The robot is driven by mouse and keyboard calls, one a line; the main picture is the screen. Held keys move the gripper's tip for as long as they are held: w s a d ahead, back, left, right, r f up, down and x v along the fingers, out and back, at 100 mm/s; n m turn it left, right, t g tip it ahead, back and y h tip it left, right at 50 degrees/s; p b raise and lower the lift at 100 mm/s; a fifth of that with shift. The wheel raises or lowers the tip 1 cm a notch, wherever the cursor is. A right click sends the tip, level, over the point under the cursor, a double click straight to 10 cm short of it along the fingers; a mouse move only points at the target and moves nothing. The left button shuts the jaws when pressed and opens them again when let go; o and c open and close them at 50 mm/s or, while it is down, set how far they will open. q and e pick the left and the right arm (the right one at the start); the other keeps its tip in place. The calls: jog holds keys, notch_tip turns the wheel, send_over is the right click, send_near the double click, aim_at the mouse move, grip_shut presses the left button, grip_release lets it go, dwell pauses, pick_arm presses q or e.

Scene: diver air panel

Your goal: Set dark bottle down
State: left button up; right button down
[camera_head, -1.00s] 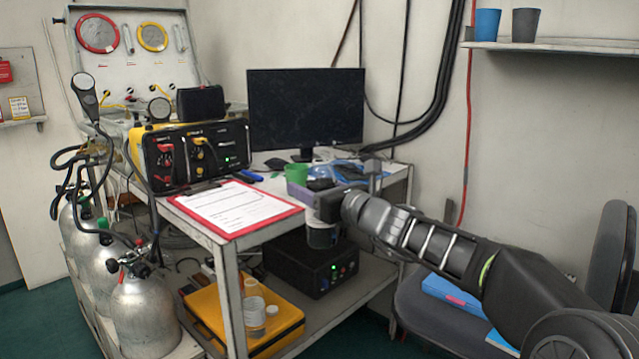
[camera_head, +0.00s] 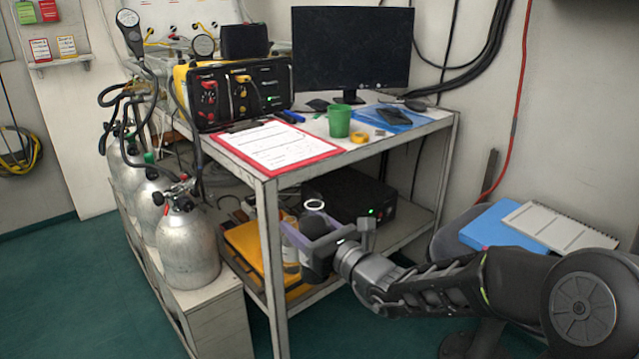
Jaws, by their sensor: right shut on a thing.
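My right gripper (camera_head: 312,243) is shut on the dark bottle (camera_head: 317,264), which is mostly hidden by the fingers and hand. It is in front of the rack's lower shelf, by the yellow case (camera_head: 248,248). I cannot tell whether the bottle touches anything beneath it. An amber, see-through container (camera_head: 290,243) shows just left of the gripper. A pale round rim (camera_head: 314,205) shows just above it. My left gripper is out of view.
A black box with a green light (camera_head: 350,196) stands behind on the lower shelf. The rack's front leg (camera_head: 270,262) is close left of the gripper. The top holds a red clipboard (camera_head: 278,147) and a green cup (camera_head: 339,121). Gas cylinders (camera_head: 188,243) stand left.

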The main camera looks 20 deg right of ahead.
jog(key=s+a+f, duration=0.2)
jog(key=a+f, duration=0.2)
jog(key=f, duration=0.2)
jog(key=shift+s+y, duration=0.15)
jog(key=shift+y, duration=0.15)
